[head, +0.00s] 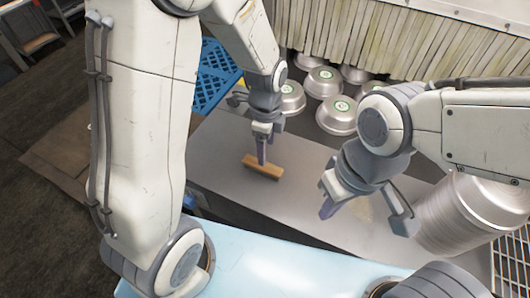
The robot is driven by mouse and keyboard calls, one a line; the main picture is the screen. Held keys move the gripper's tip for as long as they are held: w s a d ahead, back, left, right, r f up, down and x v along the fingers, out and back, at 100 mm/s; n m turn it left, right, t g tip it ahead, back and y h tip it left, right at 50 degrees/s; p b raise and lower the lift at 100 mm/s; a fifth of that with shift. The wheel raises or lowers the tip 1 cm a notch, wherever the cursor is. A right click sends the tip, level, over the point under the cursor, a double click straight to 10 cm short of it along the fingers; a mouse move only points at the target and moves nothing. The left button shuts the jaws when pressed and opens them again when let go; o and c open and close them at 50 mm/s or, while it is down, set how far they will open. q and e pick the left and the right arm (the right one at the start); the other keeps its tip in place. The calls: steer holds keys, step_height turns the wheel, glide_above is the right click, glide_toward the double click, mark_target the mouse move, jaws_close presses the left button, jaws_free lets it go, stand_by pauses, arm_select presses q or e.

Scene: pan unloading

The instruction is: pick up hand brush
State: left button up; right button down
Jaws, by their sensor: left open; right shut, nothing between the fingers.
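The hand brush (266,172) looks like a small tan wooden block and lies on the grey metal table (225,150), left of its middle. My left gripper (262,158) points down right over the brush, its fingertips at or just above the brush's top. It is open, though from this angle its fingers line up and the gap between them hardly shows. I cannot tell whether the fingers touch the brush. The brush's underside is hidden. My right gripper (327,210) is shut and empty over the table, to the right of the brush.
Several silver pans (337,116) with green-marked bottoms stand behind the table, before a pale strip curtain (380,40). A stack of metal pans (465,205) stands at the right, near my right arm. A blue crate (212,75) is at the back left. The table between my grippers is clear.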

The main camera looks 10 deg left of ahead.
arm_select(q)
steer(key=shift+w+a+f+m, duration=0.65)
steer(key=shift+w+a+m, duration=0.1)
steer(key=shift+a, duration=0.1)
steer(key=p, duration=0.1)
glide_above(262, 168)
steer(key=w, duration=0.1)
steer(key=f, duration=0.4)
steer(key=shift+w+a+f, duration=0.1)
steer(key=shift+a+f, duration=0.1)
steer(key=shift+f, duration=0.1)
steer(key=shift+d+f+p, duration=0.1)
steer(key=shift+f+p, duration=1.05)
steer(key=shift+f, duration=1.75)
jaws_close()
arm_select(e)
step_height(262, 168, up, 4)
steer(key=shift+r, duration=0.1)
arm_select(q)
steer(key=shift+r, duration=0.1)
